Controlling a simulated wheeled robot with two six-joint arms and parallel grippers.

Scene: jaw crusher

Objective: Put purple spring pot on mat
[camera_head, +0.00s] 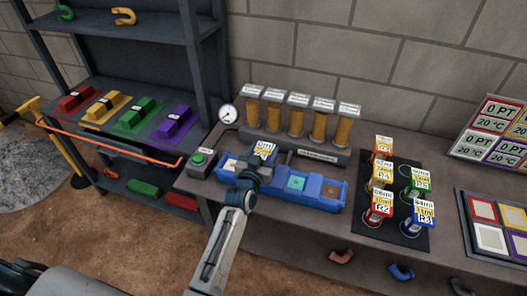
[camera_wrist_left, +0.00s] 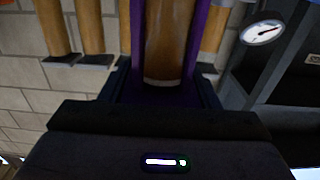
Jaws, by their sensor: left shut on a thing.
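The purple spring pot (camera_wrist_left: 168,50) is upright between the fingers of my left gripper (camera_wrist_left: 163,88), with a purple frame around an amber-brown cylinder. In the head view the white and yellow label on top of the pot (camera_head: 264,149) shows above the blue tray; its body is mostly hidden by my gripper (camera_head: 257,170). My left gripper is shut on it. The black mat (camera_head: 402,237) lies to the right on the bench and holds several labelled pots. My right gripper is not in view.
The blue tray (camera_head: 318,203) with coloured squares lies under and right of my gripper. A row of amber cylinders (camera_head: 297,118) and a gauge (camera_head: 228,114) stand behind. A green button box (camera_head: 199,162) is to the left. The mat's back right corner looks free.

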